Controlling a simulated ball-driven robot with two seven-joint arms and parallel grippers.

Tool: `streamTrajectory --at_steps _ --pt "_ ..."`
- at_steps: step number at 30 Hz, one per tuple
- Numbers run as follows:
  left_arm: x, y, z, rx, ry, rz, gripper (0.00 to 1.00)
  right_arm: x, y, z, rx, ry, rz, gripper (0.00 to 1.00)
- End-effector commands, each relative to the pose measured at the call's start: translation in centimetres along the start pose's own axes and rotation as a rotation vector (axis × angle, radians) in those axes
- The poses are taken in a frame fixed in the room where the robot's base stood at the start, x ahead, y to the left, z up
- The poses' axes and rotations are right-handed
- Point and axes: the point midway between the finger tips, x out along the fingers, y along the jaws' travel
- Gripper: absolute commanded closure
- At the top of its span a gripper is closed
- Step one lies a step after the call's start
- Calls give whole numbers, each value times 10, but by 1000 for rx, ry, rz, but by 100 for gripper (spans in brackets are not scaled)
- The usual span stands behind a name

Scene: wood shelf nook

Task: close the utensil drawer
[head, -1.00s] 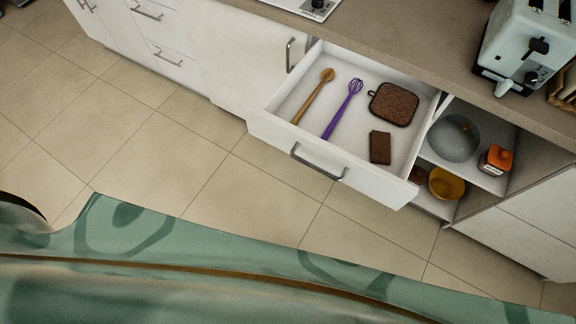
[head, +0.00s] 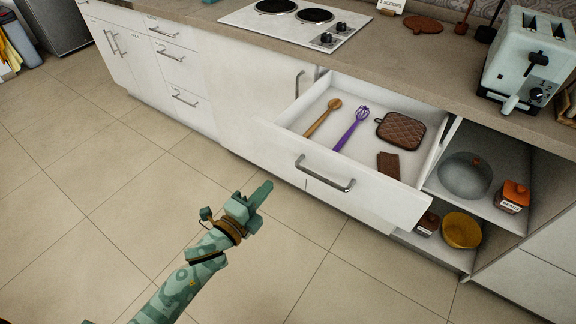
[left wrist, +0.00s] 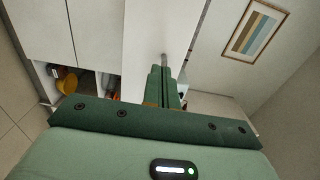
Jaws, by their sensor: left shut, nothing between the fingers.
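The utensil drawer (head: 300,180) stands pulled out from the white cabinet in the head view, with a grey bar handle (head: 325,174) on its front. Inside lie a wooden spoon (head: 323,118), a purple whisk (head: 351,128), a brown quilted pot holder (head: 400,131) and a small brown block (head: 388,166). My left gripper (head: 264,191) is shut and empty, in front of the drawer and to the left of its handle, apart from it in the picture. In the left wrist view the shut fingers (left wrist: 164,76) point toward the handle (left wrist: 165,59). My right gripper is not in view.
Right of the drawer, open shelves hold a grey bowl (head: 465,175), an orange-lidded jar (head: 512,196) and a yellow bowl (head: 461,230). A toaster (head: 527,60) and a cooktop (head: 297,22) are on the counter (head: 400,60). The tiled floor in front is clear.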

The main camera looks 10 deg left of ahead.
Motion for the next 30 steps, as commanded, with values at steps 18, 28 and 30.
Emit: streamTrajectory --at_steps 18,28,30 --pt "100 3 0 -3 -1 3 100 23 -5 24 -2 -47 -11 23" --pt "103 2 0 -3 -1 3 100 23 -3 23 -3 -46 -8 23" --pt "103 2 0 -3 -1 3 100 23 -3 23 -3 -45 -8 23"
